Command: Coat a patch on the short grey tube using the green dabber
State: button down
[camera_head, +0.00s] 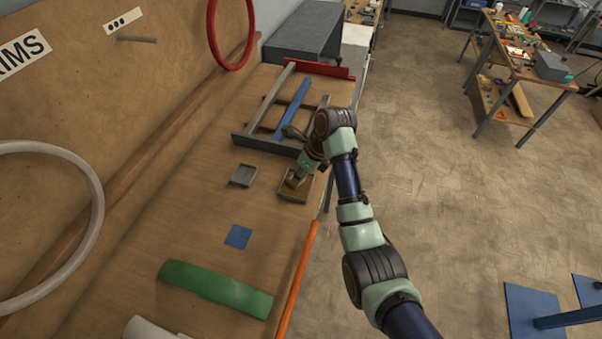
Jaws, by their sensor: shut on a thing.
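My gripper (295,181) points down into a shallow tray (292,198) with a brownish-yellow inside, near the bench's right edge. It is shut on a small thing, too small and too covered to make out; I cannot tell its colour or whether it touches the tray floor. I cannot pick out the green dabber anywhere else. Beyond the tray is a rack holding a long grey tube (271,96), a blue tube (292,110) and, partly behind my arm, what seems to be a shorter grey tube (323,102). I cannot see any coated patch.
A small grey tray (243,175) stands left of my gripper. A blue square (238,236), a curved green piece (215,287) and an orange bar (297,280) lie nearer. The rack has a dark front rail (266,145) and red end piece (319,69). Bare bench lies left.

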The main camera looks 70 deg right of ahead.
dwell(0.5)
jog(key=shift+r, duration=3.45)
